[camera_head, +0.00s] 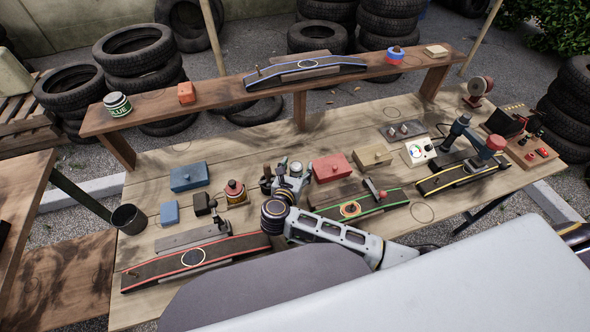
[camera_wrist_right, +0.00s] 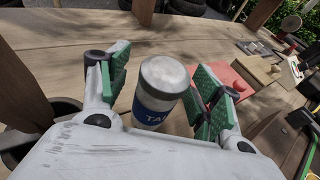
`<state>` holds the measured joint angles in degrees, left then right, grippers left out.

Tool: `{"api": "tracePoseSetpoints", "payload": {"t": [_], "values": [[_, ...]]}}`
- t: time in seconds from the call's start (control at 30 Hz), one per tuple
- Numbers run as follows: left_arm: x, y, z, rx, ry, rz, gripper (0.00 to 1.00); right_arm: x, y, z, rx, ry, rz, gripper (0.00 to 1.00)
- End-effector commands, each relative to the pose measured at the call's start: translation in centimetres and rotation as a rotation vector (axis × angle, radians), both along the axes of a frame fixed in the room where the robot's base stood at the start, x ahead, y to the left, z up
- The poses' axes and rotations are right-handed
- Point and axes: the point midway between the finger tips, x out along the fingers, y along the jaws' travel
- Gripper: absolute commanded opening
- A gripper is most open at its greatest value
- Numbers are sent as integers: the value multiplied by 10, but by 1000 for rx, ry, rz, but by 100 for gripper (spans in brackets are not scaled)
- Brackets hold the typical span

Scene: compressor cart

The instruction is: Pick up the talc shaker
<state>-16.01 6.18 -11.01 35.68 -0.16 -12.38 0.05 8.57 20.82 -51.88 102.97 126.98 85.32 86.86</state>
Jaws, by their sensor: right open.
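The lower part of the shaker is hidden by my gripper body. In the head view I cannot pick the shaker out clearly from my gripper. My left gripper is not in view.
A red box (camera_head: 331,168) and a tan box (camera_head: 372,157) stand right of my gripper. A raised shelf (camera_head: 222,93) runs behind. A dark cup (camera_head: 128,218) is at the left edge.

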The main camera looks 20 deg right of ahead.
Motion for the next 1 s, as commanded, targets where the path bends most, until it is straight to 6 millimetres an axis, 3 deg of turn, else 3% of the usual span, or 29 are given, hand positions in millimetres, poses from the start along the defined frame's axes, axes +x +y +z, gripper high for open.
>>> {"api": "tracePoseSetpoints", "payload": {"t": [0.43,0.83,1.0], "values": [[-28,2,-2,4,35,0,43,0,0,0,0,0,0,65],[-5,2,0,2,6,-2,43,0,0,0,0,0,0,13],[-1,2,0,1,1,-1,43,0,0,0,-1,-1,0,12]]}}
